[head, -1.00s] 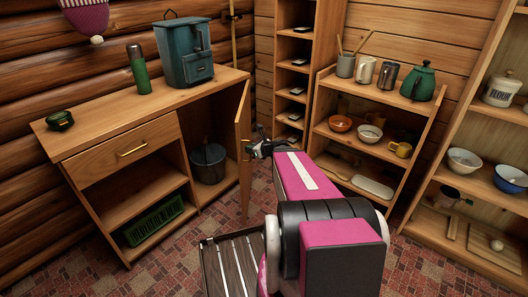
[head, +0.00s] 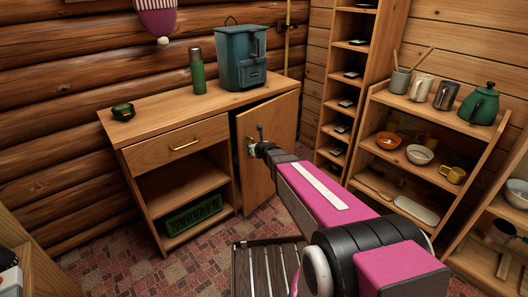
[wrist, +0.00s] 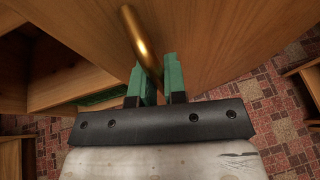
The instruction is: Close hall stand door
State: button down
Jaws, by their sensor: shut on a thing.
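The wooden hall stand (head: 165,118) stands against the log wall at the left. Its door (head: 275,135) is on the right side of the front and stands slightly ajar, with a dark gap along its left edge. My gripper (head: 254,147) is at the door's brass handle. In the wrist view the green fingers of my gripper (wrist: 160,82) are shut on the brass handle (wrist: 140,42), which passes between them. The door panel (wrist: 215,40) fills the upper part of that view. The inside behind the door is mostly hidden.
A green canister (head: 240,60), a green flask (head: 197,72) and a small green tin (head: 123,111) stand on top. A green crate (head: 192,216) sits on the lower shelf. A slatted rack (head: 265,268) is on the floor in front. Shelves (head: 375,150) stand at the right.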

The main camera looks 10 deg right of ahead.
jog(key=w+a, duration=0.5)
jog(key=shift+w, duration=0.2)
jog(key=shift+w, duration=0.1)
jog(key=c, duration=1.5)
grip_release()
jog(key=shift+o, duration=0.2)
send_near(242, 141)
jog(key=w+f, duration=0.1)
jog(key=w, duration=0.1)
jog(key=w+f, duration=0.2)
jog(key=shift+d, duration=0.25)
